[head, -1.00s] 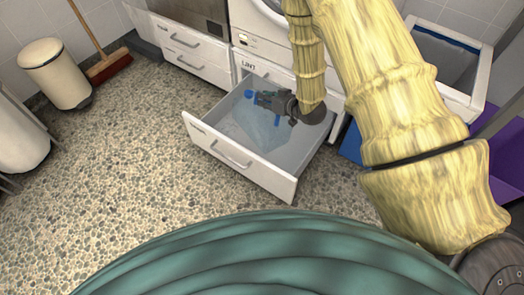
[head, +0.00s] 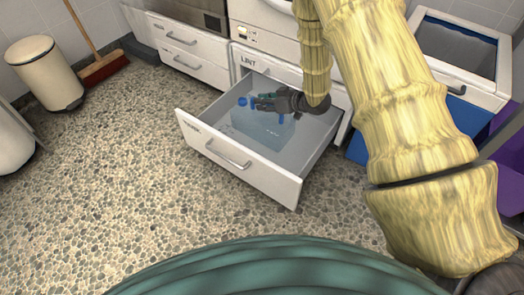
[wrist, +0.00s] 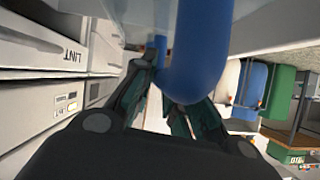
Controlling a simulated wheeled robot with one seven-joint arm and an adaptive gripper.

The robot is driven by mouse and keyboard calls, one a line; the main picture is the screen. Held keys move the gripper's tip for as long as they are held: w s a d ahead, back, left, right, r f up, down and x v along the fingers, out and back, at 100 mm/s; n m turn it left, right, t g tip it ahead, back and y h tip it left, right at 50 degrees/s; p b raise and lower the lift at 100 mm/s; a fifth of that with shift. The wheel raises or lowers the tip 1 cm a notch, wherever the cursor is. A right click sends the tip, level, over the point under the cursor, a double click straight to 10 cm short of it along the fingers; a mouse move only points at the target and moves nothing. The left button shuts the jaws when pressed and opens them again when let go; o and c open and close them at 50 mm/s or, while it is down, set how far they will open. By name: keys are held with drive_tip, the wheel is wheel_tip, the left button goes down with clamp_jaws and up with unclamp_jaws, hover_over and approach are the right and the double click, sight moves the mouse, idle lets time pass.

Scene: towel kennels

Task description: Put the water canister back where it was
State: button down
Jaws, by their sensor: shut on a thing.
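The water canister (head: 262,128) is a pale, see-through blue box with a blue cap (head: 242,101). In the head view it is within the open drawer (head: 240,160); I cannot tell whether its base touches the drawer floor. My gripper (head: 258,103) reaches in from the right and is shut on the canister's blue handle near the top. In the wrist view the thick blue handle (wrist: 195,55) lies at the fingers of my gripper (wrist: 165,75). The wrist view cuts off most of the canister.
The drawer has raised walls around the canister. A cabinet front marked LINT (head: 270,68) is behind it. A blue bin (head: 470,120) and an open white bin (head: 455,65) are at the right. A cream bin (head: 45,72) and a broom (head: 103,66) are at the left. The pebbled floor in front is clear.

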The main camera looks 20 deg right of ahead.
sight(263, 121)
drive_tip(key=p, duration=0.3)
drive_tip(key=shift+r, duration=0.3)
drive_tip(key=p, duration=0.2)
drive_tip(key=shift+f+p, duration=0.2)
drive_tip(key=shift+p, duration=0.1)
drive_tip(key=shift+f+b, duration=2.35)
drive_tip(key=shift+f, duration=2.85)
drive_tip(key=c, duration=1.4)
unclamp_jaws()
